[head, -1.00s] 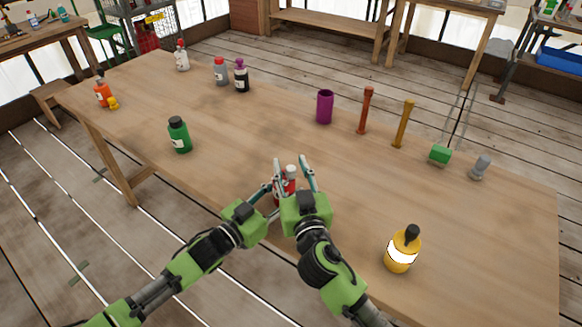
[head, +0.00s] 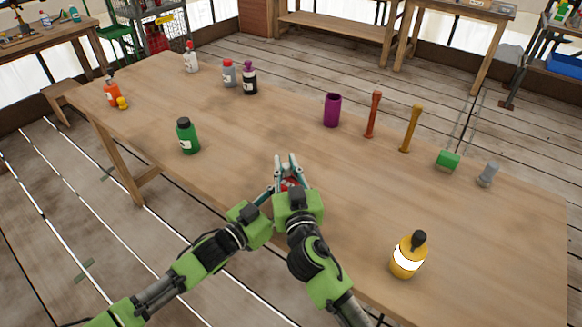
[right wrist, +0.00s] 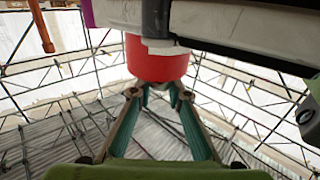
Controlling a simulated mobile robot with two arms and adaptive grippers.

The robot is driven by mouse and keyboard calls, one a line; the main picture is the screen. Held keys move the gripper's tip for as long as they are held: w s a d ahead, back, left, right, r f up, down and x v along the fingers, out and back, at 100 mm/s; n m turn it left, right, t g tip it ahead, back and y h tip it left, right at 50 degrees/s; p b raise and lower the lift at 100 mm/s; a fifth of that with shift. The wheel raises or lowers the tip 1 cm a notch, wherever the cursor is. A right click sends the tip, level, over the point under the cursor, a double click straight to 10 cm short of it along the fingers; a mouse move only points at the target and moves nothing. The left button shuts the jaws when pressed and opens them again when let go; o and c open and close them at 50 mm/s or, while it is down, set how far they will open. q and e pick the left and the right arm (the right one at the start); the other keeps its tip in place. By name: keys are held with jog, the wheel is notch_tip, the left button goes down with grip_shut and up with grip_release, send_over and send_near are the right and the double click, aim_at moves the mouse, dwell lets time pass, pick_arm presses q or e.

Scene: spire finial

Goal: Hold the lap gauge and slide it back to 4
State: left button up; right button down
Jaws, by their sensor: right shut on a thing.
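I cannot pick out a gauge or its scale marks. A small red thing (head: 289,183) is between my two grippers at the table's front edge, mostly hidden by them. In the right wrist view it is a red cylinder (right wrist: 158,66) with a pale piece on its side. My right gripper (head: 287,160) is shut on this red thing; its fingertips (right wrist: 158,94) meet at the cylinder's end. My left gripper (head: 272,184) is close beside it on the left, and its fingers are too hidden to tell their state.
The wooden table (head: 230,130) holds a green bottle (head: 187,136) to the left and a yellow bottle (head: 409,255) to the right. Farther back stand a purple cup (head: 332,110), a red stick (head: 373,115) and a green block (head: 448,160). The table's middle is clear.

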pick_arm(q)
jog(key=shift+s+d, duration=0.15)
jog(key=shift+d, duration=0.05)
pick_arm(e)
jog(key=c, duration=1.9)
grip_release()
jog(key=shift+s, duration=0.1)
pick_arm(q)
jog(key=shift+a, duration=0.1)
pick_arm(e)
jog(key=shift+s+d, duration=0.1)
jog(key=shift+s, duration=0.1)
jog(key=s, duration=0.3)
jog(key=s+d, duration=0.1)
jog(key=s, duration=0.3)
jog(key=s+d, duration=0.1)
jog(key=s, duration=0.3)
jog(key=shift+s, duration=0.15)
pick_arm(q)
jog(key=o, duration=1.3)
